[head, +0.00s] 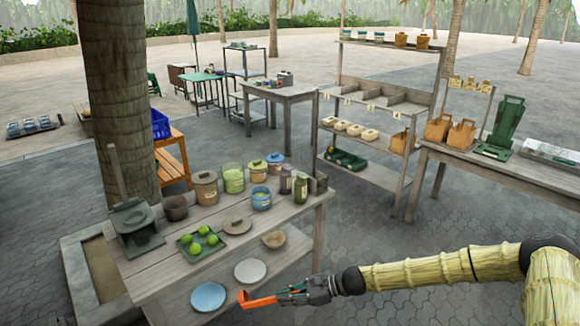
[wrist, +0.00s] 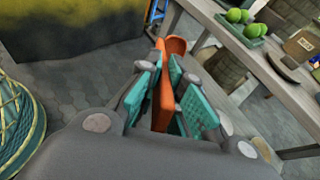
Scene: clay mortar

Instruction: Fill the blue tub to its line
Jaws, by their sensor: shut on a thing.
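My gripper (head: 297,294) is shut on the handle of an orange scoop (head: 257,301), off the front right of the wooden table. In the wrist view the scoop's orange handle (wrist: 166,88) sits between the teal finger pads of my gripper (wrist: 170,92), with its bowl pointing away. The scoop bowl looks empty, though its inside is only partly seen. A small blue tub (head: 261,202) stands upright and open on the tabletop toward the right, apart from my gripper. Pale contents show inside it; its fill line is too small to make out.
The table (head: 180,270) also holds a yellow-green tub (head: 233,182), a lidded brown pot (head: 206,190), dark jars (head: 301,188) and a tray (head: 187,249) of green fruit. Plates (head: 208,296) lie on its lower shelf. Paving right of the table is open.

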